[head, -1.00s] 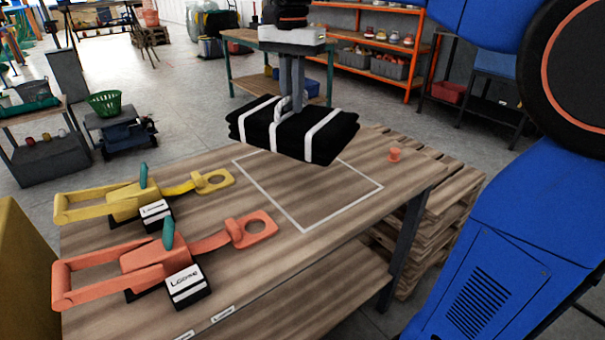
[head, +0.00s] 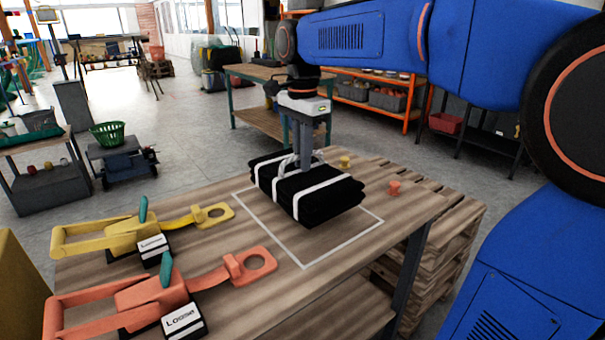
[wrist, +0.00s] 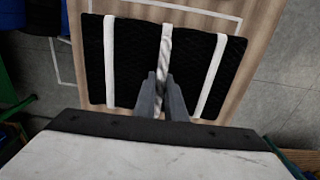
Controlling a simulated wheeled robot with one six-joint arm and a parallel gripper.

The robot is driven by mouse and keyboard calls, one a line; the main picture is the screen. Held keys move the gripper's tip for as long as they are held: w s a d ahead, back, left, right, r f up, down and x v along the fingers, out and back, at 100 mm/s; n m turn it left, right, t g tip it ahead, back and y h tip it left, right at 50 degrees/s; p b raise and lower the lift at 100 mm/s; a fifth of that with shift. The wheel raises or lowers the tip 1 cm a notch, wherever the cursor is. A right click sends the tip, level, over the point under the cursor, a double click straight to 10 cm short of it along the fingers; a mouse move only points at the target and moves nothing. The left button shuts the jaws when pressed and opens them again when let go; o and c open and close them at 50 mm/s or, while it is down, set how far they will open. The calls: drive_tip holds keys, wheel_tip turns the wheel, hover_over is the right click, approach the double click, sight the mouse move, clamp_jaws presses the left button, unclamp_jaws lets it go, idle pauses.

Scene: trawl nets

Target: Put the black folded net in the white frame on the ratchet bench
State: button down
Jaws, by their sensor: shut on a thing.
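The black folded net (head: 318,199) has two white straps and a pale rope loop on top. In the head view it is at the white frame (head: 350,234) marked on the ratchet bench (head: 232,287), over its back part. I cannot tell whether it touches the wood or hangs just above it. My gripper (head: 300,166) is above the net, shut on its rope. In the wrist view the net (wrist: 137,62) lies below my gripper (wrist: 163,108), with the rope between the fingers. A white line shows past the net's far edge.
A yellow ratchet (head: 120,229) and an orange ratchet (head: 150,290), with "Loose" labels, lie on the left of the bench. An orange peg (head: 394,188) and a yellow peg (head: 345,162) stand near the back right. Wooden pallets (head: 440,240) are stacked beside the bench.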

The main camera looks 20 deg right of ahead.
drive_tip(key=shift+f, duration=2.05)
drive_tip(key=c, duration=1.8)
unclamp_jaws()
drive_tip(key=shift+f, duration=0.1)
wheel_tip(320, 180, up, 12)
drive_tip(key=shift+r, duration=0.1)
